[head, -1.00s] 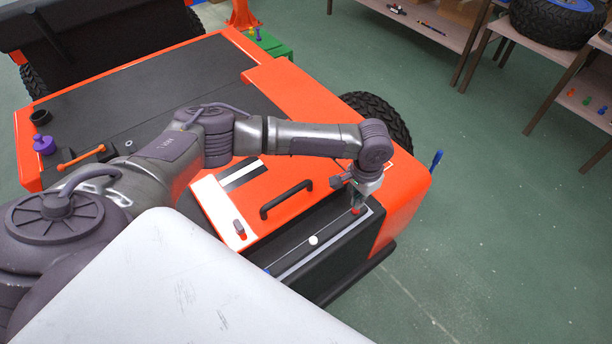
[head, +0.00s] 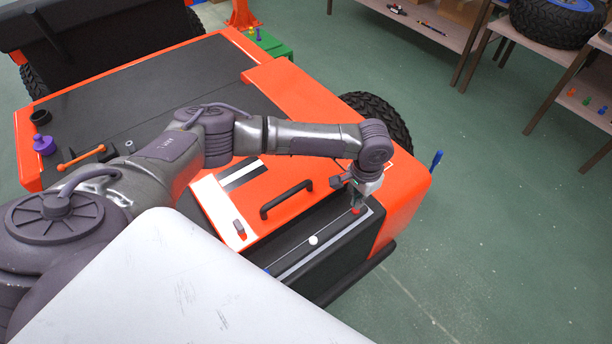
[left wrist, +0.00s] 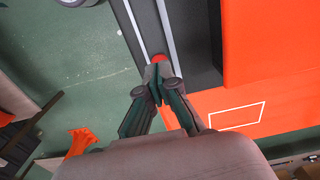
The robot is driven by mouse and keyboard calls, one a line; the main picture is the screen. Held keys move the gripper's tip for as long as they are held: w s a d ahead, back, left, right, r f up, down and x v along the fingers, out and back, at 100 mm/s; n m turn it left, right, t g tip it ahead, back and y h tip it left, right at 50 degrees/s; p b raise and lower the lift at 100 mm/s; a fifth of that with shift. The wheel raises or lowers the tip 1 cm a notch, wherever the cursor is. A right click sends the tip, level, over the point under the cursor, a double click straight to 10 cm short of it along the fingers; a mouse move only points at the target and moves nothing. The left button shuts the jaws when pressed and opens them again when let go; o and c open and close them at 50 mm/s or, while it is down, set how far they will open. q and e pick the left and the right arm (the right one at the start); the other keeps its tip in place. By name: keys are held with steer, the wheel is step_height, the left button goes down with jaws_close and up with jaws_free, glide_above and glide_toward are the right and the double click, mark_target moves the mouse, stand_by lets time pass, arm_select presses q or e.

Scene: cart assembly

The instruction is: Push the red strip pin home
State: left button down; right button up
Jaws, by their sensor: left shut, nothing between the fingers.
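The red strip pin (head: 356,211) stands in the grey-edged strip (head: 333,232) on the black front of the orange cart. Only its red head shows. My left gripper (head: 357,204) points down at the pin with its fingers shut and empty. In the left wrist view the red pin (left wrist: 158,58) shows just past the closed fingertips (left wrist: 156,72). The tips look to be at or against its head; I cannot tell for sure whether they touch. How deep the pin sits is hidden. My right gripper is not in view.
A white pin (head: 313,240) stands further along the strip. A black handle (head: 287,199) rises from the orange panel close by. A blue pin (head: 437,158) sticks up at the cart's right edge.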

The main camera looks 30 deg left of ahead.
arm_select(q)
steer(key=shift+f+b, duration=0.5)
steer(key=shift+f, duration=0.8)
step_height(320, 180, up, 8)
steer(key=p, duration=0.9)
stand_by(0.3)
